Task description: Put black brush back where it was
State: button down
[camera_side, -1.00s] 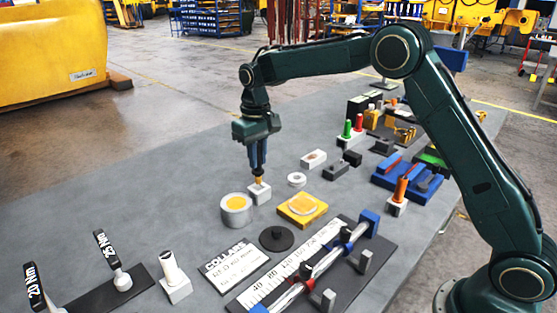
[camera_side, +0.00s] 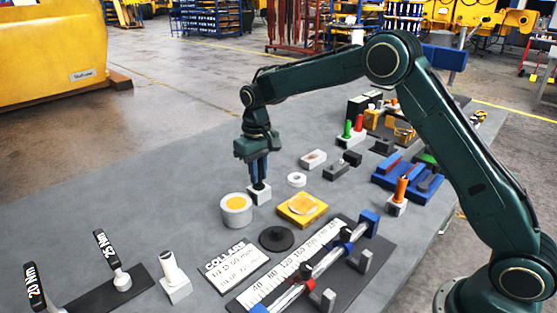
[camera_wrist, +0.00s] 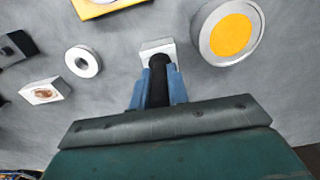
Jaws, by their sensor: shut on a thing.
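The black brush (camera_wrist: 159,78) stands between the blue fingers of my gripper (camera_side: 258,174), which is shut on it. The gripper points down from above. The brush also shows as a short dark stub below the fingers in the side view (camera_side: 258,185). Its lower end is at the top of a small white block (camera_side: 259,195), and its tip is hidden there. In the wrist view, the white block (camera_wrist: 156,46) lies just beyond the fingertips. The brush looks upright, though I cannot tell how deep it sits.
A round grey tin with a yellow top (camera_side: 237,210) stands close to the block, and a white ring (camera_side: 296,180) lies on its other side. A yellow square block (camera_side: 301,209) is nearby. An orange handle (camera_side: 400,190) stands in another white block.

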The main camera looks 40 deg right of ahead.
jog(key=c, duration=1.3)
grip_release()
jog(key=shift+c, duration=0.2)
notch_tip(320, 180, up, 12)
jog(key=shift+r, duration=0.25)
